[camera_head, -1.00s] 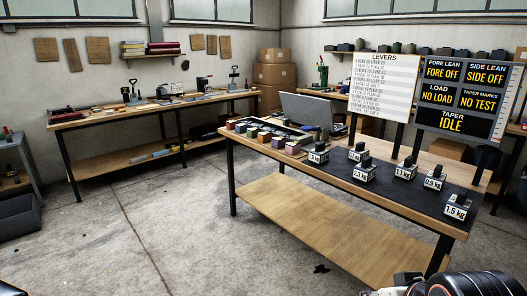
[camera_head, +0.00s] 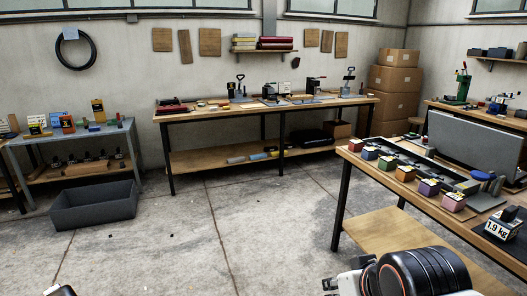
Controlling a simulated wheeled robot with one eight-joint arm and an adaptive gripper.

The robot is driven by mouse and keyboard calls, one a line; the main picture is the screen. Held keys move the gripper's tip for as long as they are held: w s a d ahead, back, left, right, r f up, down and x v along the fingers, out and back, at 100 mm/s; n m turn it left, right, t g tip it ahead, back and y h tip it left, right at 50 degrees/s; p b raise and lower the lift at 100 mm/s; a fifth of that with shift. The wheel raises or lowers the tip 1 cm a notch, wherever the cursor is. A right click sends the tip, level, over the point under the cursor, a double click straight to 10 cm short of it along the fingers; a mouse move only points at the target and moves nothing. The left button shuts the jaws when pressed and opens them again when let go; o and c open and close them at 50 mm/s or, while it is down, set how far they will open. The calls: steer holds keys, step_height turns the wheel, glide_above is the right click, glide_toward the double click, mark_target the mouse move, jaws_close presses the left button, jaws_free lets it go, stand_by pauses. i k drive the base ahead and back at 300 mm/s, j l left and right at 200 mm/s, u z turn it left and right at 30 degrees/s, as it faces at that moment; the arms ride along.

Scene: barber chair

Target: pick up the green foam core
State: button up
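A small green block (camera_head: 387,162) with a pale top is the likely green foam core. It sits in a row of coloured blocks along the left edge of the right-hand workbench (camera_head: 400,187), between a blue block (camera_head: 370,153) and an orange block (camera_head: 405,173). Part of my own arm, black and ribbed with an orange ring and pale metal pieces, shows at the bottom right, apart from the block in the picture. I cannot make out my gripper's fingers. Nothing visible holds the green block.
Purple (camera_head: 428,187) and pink (camera_head: 453,201) blocks stand nearer along the row. A grey panel (camera_head: 470,143) and a 1.9 kg weight (camera_head: 502,229) are on the same bench. A dark bin (camera_head: 93,206) is on the floor at left. Open concrete floor lies between the benches.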

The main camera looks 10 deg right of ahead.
mark_target(386, 164)
steer(key=i+j+z, duration=0.1)
steer(key=i+z, duration=0.3)
steer(key=i+j+z, duration=0.25)
steer(key=i+z, duration=0.15)
steer(key=i+j+z, duration=0.35)
steer(key=i, duration=0.15)
